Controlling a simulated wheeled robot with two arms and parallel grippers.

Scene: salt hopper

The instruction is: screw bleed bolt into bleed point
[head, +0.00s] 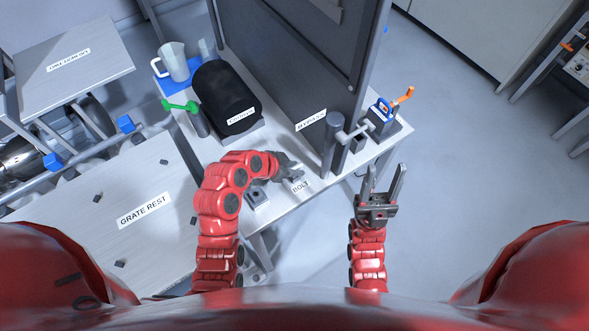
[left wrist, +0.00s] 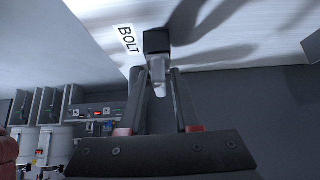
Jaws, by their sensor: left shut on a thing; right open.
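My left gripper (head: 288,170) is at the front part of the white table, beside the BOLT label (head: 300,186). In the left wrist view its two fingers (left wrist: 159,85) are shut on a small light grey piece, seemingly the bleed bolt (left wrist: 158,66). A black block (left wrist: 156,41) adjoins the piece's far end, next to the label; whether it is part of the bolt cannot be told. In the head view the hand hides the bolt. My right gripper (head: 383,185) is open and empty, off the table's right edge. I cannot identify the bleed point.
A dark upright panel (head: 290,50) rises behind. A grey post (head: 333,150) with a crossbar and a blue-and-orange valve (head: 385,108) stand at the table's right. A black cylinder (head: 225,95), green handle (head: 180,106) and clear jug (head: 173,62) stand left. A small grey block (head: 258,201) sits near the front.

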